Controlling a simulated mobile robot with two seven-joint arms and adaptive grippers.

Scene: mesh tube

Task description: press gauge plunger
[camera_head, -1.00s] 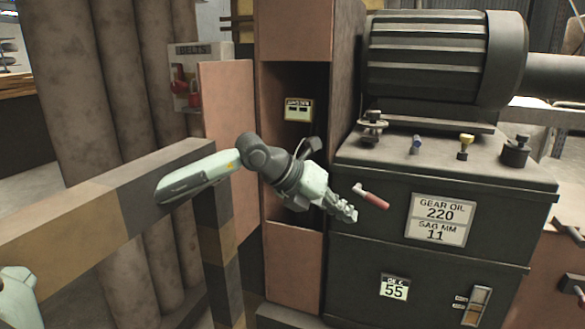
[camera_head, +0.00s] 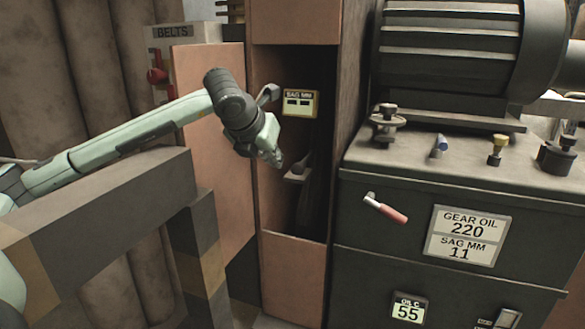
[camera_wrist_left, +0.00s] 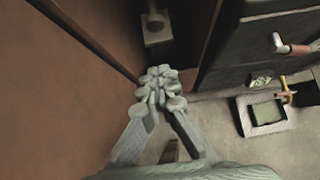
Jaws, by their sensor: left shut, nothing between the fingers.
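A gauge with a yellow-edged display marked SAG MM (camera_head: 300,103) is mounted inside the open cabinet recess. Below it a small pale bracket with a dark rounded knob (camera_head: 298,172), which looks like the plunger, juts out in the recess. In the left wrist view the bracket and knob (camera_wrist_left: 155,24) are at the top, ahead of the fingers. My left gripper (camera_head: 273,158) is shut and empty, just left of the bracket and apart from it. In the left wrist view its fingertips (camera_wrist_left: 158,88) are together. My right gripper is not in view.
The orange cabinet door (camera_head: 212,150) stands open left of the recess. A dark machine (camera_head: 400,260) with a red-handled lever (camera_head: 388,209) stands to the right. A thick beam rail (camera_head: 100,225) crosses below my left arm.

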